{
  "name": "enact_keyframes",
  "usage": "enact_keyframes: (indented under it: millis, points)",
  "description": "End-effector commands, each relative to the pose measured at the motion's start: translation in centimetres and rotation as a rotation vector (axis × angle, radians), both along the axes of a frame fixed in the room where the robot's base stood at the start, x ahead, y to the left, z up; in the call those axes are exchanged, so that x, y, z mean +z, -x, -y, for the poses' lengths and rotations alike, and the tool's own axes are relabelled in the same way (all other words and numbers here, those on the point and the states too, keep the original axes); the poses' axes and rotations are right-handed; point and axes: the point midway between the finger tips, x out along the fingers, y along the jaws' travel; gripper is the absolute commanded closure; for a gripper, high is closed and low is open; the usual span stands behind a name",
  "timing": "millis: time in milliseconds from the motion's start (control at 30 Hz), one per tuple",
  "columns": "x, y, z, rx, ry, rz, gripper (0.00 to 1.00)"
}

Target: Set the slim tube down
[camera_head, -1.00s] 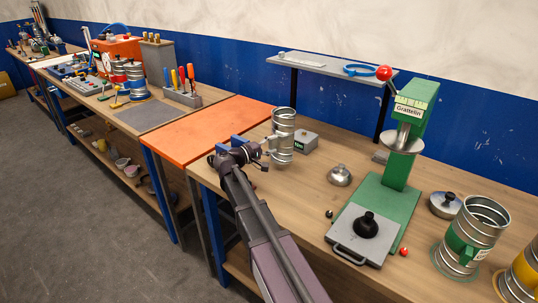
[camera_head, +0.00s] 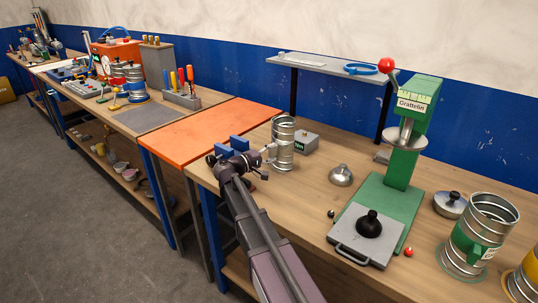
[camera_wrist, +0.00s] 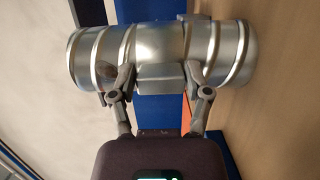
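The slim tube (camera_head: 284,150) is a ribbed silver metal duct, upright at the far end of the wooden bench. My gripper (camera_head: 265,153) reaches it from the left side, with its fingers at the tube's side. In the wrist view, the tube (camera_wrist: 232,52) lies across the picture. My gripper (camera_wrist: 160,82) has one finger on each side of the grey block on the tube, and looks shut on it. The tube's lower end is close to the bench top; I cannot tell whether it touches.
A grey labelled box (camera_head: 305,142) stands right behind the tube. A metal funnel (camera_head: 341,175) and the green press (camera_head: 390,195) are to the right. An orange board (camera_head: 215,130) lies to the left. Bare wood shows in front of the tube.

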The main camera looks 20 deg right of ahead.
Motion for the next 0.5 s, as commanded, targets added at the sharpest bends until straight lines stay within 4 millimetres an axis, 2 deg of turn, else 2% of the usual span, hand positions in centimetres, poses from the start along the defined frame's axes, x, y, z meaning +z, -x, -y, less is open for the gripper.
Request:
enact_keyframes:
  millis: [33, 67, 500]
  points:
    - [0.04, -0.01, -0.01, 0.0, 0.0, 0.0, 0.14]
    - [0.04, -0.01, -0.01, 0.0, 0.0, 0.0, 0.06]
    - [0.08, -0.01, -0.01, 0.0, 0.0, 0.0, 0.06]
